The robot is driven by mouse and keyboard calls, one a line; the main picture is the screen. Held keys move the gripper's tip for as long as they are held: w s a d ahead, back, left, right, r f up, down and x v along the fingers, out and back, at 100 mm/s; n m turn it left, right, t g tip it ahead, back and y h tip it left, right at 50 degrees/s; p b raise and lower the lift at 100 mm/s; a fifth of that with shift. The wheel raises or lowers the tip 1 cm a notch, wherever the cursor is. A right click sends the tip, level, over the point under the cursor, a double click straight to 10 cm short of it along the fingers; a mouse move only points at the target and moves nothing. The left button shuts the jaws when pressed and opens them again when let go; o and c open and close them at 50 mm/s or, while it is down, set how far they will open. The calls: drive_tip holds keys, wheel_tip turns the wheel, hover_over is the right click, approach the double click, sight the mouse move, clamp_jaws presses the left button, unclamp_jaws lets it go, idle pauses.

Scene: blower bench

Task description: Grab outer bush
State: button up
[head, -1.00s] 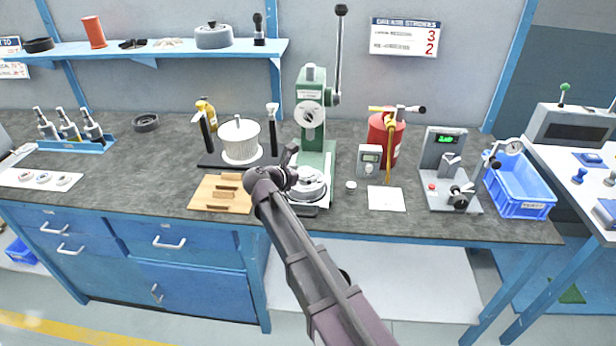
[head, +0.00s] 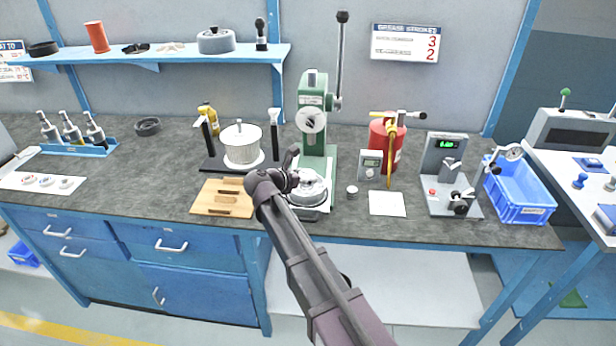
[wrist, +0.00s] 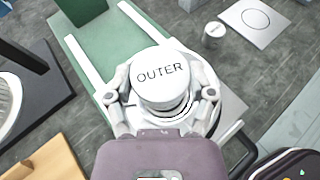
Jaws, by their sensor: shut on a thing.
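The outer bush (wrist: 164,78) is a short white cylinder with "OUTER" written on its top. In the wrist view it stands between the two fingers of my gripper (wrist: 164,100), which is shut on it from both sides. Below it is a round metal part on the base of the green press (wrist: 88,55). In the head view my gripper (head: 290,180) is at the front of the press (head: 312,120), beside a round silver part (head: 310,188). My arm partly hides that area, and I cannot make out the bush clearly there.
A small capped cylinder (head: 352,191) and a white sheet (head: 387,203) lie right of the press. A wooden board (head: 222,199) with slots lies to the left, with a white drum (head: 241,145) on a black stand behind it. The press lever (head: 340,60) rises high.

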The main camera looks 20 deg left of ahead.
sight(306, 177)
drive_tip(key=shift+r+p, duration=0.65)
drive_tip(key=shift+r, duration=0.25)
drive_tip(key=shift+s+d+r+p, duration=0.2)
drive_tip(key=shift+s+r+p, duration=0.25)
drive_tip(key=shift+r+p, duration=0.15)
drive_tip(key=s+d+r+p, duration=0.1)
drive_tip(key=s+d, duration=0.2)
drive_tip(key=s, duration=1.1)
drive_tip(key=shift+s+d, duration=0.15)
drive_tip(key=shift+s, duration=0.2)
